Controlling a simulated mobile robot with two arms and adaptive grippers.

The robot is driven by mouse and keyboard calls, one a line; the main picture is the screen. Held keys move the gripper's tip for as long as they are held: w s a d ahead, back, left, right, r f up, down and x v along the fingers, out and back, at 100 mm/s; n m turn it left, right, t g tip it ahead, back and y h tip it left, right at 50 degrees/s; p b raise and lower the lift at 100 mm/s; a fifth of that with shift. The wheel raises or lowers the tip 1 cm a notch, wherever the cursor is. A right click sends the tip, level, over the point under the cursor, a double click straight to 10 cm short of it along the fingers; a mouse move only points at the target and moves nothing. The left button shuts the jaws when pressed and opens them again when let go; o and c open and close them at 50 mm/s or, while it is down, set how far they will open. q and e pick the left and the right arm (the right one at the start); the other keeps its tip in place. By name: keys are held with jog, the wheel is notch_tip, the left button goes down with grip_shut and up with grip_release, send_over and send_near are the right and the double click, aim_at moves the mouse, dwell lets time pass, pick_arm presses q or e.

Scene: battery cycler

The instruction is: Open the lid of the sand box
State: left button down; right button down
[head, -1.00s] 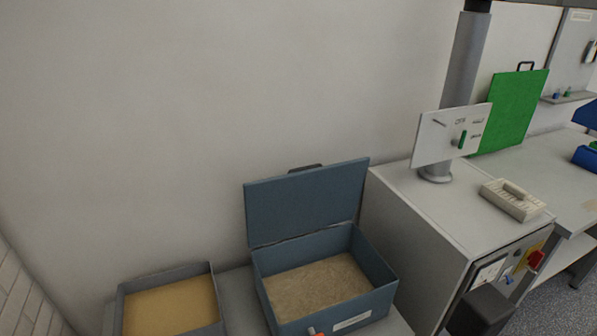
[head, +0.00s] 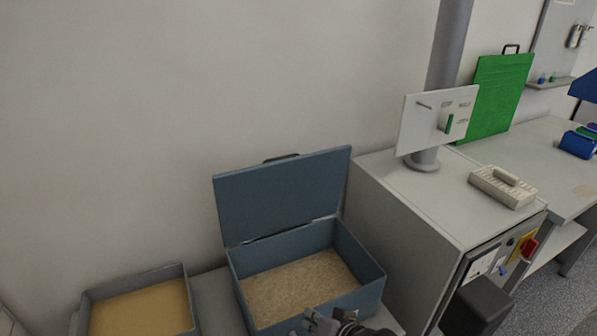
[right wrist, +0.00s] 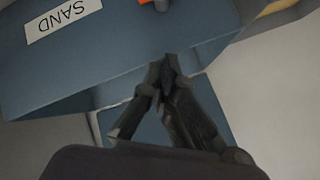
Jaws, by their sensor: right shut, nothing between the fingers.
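The blue-grey sand box (head: 366,297) stands on a light bench in the head view, with pale sand (head: 306,287) inside. Its lid (head: 283,194) is raised and stands upright along the back edge, its dark handle at the top. In the right wrist view the box's front wall (right wrist: 130,45) shows upside down, with a label reading SAND. My right gripper (head: 330,324) is at the bottom of the head view, by the box's front. In the right wrist view the right gripper's fingers (right wrist: 166,75) are together and empty. My left gripper is out of view.
A grey open tray of yellowish material (head: 140,312) stands left of the box. A light cabinet (head: 405,205) stands close on the right, carrying a switch panel (head: 435,122) and a cream block (head: 503,187). A green board (head: 495,98) leans at the wall behind.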

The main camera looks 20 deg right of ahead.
jog(key=w+d+r+m+t, duration=0.3)
jog(key=w+r+m, duration=0.1)
jog(key=r, duration=0.4)
jog(key=w+d+r+m+t+h, duration=0.1)
jog(key=w+d+r+m+t, duration=0.1)
jog(key=w+r+m+t, duration=0.35)
jog(key=w+d+r+m+t, duration=0.2)
jog(key=d+r+m, duration=0.1)
jog(key=r, duration=0.6)
jog(key=f+p+x, duration=0.1)
jog(key=p+x, duration=0.1)
jog(key=x, duration=1.1)
jog(key=shift+w+g+h+p, duration=0.3)
jog(key=shift+g+p, duration=0.05)
jog(key=shift+r, duration=0.15)
